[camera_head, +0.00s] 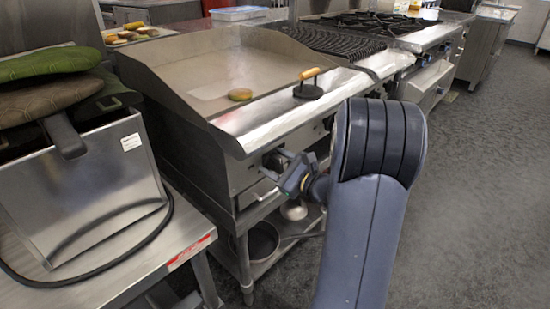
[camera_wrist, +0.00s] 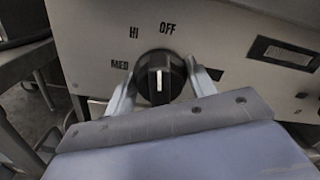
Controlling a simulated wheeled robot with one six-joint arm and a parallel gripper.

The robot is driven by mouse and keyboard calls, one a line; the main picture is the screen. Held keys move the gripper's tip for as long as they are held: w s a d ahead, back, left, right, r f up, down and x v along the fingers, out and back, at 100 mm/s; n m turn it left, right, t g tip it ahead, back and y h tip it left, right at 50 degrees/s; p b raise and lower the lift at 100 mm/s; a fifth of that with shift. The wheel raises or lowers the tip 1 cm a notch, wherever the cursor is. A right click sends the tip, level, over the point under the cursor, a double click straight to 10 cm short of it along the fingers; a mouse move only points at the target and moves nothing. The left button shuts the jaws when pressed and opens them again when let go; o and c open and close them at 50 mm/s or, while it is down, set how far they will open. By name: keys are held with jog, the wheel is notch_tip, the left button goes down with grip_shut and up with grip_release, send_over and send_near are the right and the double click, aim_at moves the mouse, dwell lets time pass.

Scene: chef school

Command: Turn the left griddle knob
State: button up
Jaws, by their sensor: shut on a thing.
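The left griddle knob (camera_wrist: 159,77) is black with a white line and sits on the steel front panel in the wrist view. Its line points roughly up the picture, just left of the OFF mark (camera_wrist: 167,28). HI (camera_wrist: 134,33) and MED (camera_wrist: 119,64) are printed to its left. My gripper (camera_wrist: 161,74) is shut on the knob, one finger on each side. In the head view my gripper (camera_head: 284,168) is at the front of the griddle (camera_head: 175,75), near its left end. The knob there is mostly hidden behind the gripper.
A golden round patty (camera_head: 240,94) and a press with a wooden handle (camera_head: 308,83) are on the griddle. A steel table with a large steel appliance (camera_head: 95,190) stands at left. Pans (camera_head: 262,241) sit on the shelf below. The floor (camera_head: 470,200) at right is clear.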

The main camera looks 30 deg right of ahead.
jog(key=shift+m+p, duration=0.6)
jog(key=shift+m, duration=0.5)
jog(key=shift+f, duration=0.1)
jog(key=o, duration=0.7)
jog(key=p+v, duration=0.1)
jog(key=v, duration=1)
jog(key=shift+p, duration=0.35)
jog(key=shift+w, duration=0.1)
